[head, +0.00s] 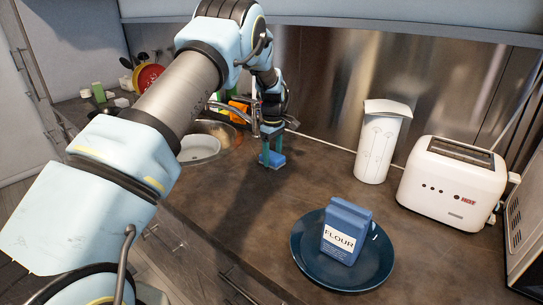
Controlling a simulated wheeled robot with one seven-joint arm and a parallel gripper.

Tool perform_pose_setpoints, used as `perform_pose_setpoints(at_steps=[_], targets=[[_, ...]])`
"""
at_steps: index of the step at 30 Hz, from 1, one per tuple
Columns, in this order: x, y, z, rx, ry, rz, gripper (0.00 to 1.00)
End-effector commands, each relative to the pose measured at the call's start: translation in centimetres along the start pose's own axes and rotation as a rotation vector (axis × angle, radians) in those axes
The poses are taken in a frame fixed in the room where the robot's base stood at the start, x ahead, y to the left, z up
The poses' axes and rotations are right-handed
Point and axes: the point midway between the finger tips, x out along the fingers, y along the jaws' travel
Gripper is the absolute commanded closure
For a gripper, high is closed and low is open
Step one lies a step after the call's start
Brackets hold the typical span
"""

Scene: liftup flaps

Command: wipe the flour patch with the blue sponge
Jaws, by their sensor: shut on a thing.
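The blue sponge (272,160) is at the back of the brown counter, right of the sink. My gripper (271,146) points down and is shut on the sponge. The sponge looks to be at or very near the counter surface; I cannot tell whether it touches. No clear flour patch shows on the counter in this view; it may be hidden or too faint to see. A blue bag labelled FLOUR (345,229) stands on a dark blue plate (307,262) at the front right.
A white canister (378,145) and a white toaster (452,184) stand at the back right. The sink (201,148) is to the left of my gripper, with an orange item (238,112) behind it. The counter (250,215) is bare between my gripper and the plate.

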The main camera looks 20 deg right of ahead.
Motion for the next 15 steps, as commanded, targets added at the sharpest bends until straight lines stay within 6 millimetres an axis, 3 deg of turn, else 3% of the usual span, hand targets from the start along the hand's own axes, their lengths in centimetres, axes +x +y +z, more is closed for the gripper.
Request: perform_pose_setpoints(at_steps=[9,15], targets=[[-0.2,0.1,2.6,0.001,0.000,0.000,0.77],[-0.2,0.1,3.1,0.000,0.000,0.001,0.77]])
